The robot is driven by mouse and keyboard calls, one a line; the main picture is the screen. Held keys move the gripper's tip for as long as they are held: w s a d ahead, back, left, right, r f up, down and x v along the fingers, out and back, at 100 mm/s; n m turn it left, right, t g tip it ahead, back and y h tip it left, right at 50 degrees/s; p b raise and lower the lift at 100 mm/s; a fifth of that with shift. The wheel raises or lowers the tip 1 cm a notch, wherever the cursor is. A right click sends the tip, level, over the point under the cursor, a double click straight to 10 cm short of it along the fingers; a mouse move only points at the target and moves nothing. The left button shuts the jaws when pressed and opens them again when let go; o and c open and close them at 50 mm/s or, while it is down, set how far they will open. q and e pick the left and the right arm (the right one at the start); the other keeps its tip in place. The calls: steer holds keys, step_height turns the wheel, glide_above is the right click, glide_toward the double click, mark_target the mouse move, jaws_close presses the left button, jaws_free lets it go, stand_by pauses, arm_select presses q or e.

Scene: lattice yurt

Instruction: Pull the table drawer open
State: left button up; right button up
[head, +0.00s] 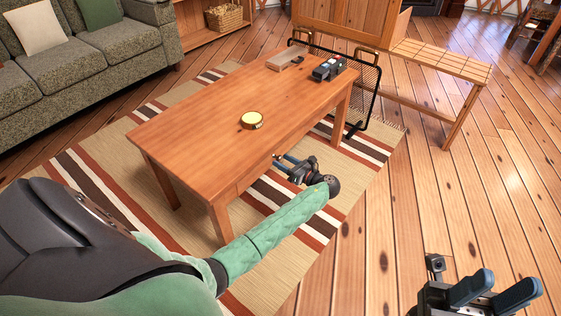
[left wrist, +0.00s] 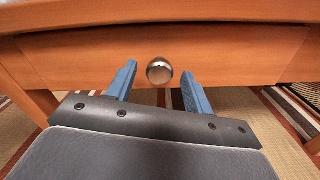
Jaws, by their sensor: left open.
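The wooden table (head: 207,119) stands on a striped rug. Its drawer front (left wrist: 215,58) fills the upper part of the left wrist view, with a round metal knob (left wrist: 160,71) at its middle. The drawer looks shut. My left gripper (head: 278,158) is beside the table's long side, below the top. In the left wrist view its two blue fingers (left wrist: 158,85) are open, one on each side of the knob and apart from it. My right gripper (head: 497,289) is at the lower right over the floor, its fingers spread and nothing between them.
A round yellow-topped tin (head: 251,120), a dark object (head: 328,69) and a pale box (head: 286,60) are on the tabletop. A black mesh screen (head: 364,90) stands behind the table. A sofa (head: 98,52) is at left, a bench (head: 445,62) at right. Floor right of the rug is clear.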

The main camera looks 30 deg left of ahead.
arm_select(q)
steer(key=shift+w+a, duration=0.1)
steer(key=shift+a, duration=0.9)
jaws_close()
